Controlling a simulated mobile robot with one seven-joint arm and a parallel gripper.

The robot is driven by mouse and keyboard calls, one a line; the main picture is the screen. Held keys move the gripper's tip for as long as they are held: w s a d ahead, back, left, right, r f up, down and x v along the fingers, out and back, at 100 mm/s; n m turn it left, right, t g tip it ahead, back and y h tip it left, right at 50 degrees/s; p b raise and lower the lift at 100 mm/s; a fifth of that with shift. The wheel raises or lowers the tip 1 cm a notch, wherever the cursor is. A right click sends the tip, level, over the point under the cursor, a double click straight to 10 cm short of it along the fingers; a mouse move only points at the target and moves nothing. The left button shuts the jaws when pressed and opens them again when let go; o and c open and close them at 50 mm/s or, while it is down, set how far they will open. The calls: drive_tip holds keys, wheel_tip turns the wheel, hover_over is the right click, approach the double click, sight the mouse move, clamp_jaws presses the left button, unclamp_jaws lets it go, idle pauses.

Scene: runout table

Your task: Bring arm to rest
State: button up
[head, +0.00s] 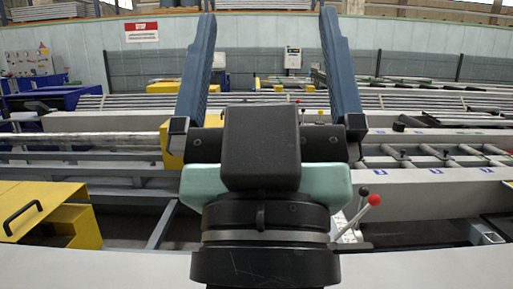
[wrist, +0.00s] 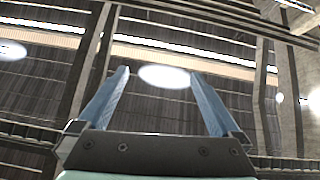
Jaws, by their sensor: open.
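My gripper (head: 263,65) stands upright in the middle of the head view, with its two blue-grey fingers pointing up and spread wide apart. Nothing is between the fingers. In the wrist view my gripper (wrist: 160,95) also shows open and empty, with the ceiling and its lamps behind it. The black wrist and pale green body of my arm hide the middle of the runout table (head: 435,200) in the head view.
A yellow box with a black handle (head: 45,215) is at the left. A lever with a red knob (head: 374,200) stands just right of my wrist. Rollers (head: 430,157) lie at the right. A fence (head: 400,66) and a wall sign (head: 141,31) are behind. The air around my gripper looks clear.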

wheel_tip(320, 180, up, 27)
drive_tip(key=s+y+p, duration=0.1)
drive_tip(key=p, duration=2.3)
drive_tip(key=shift+s+a+t, duration=0.3)
drive_tip(key=shift+s+a, duration=0.05)
drive_tip(key=shift+a, duration=0.05)
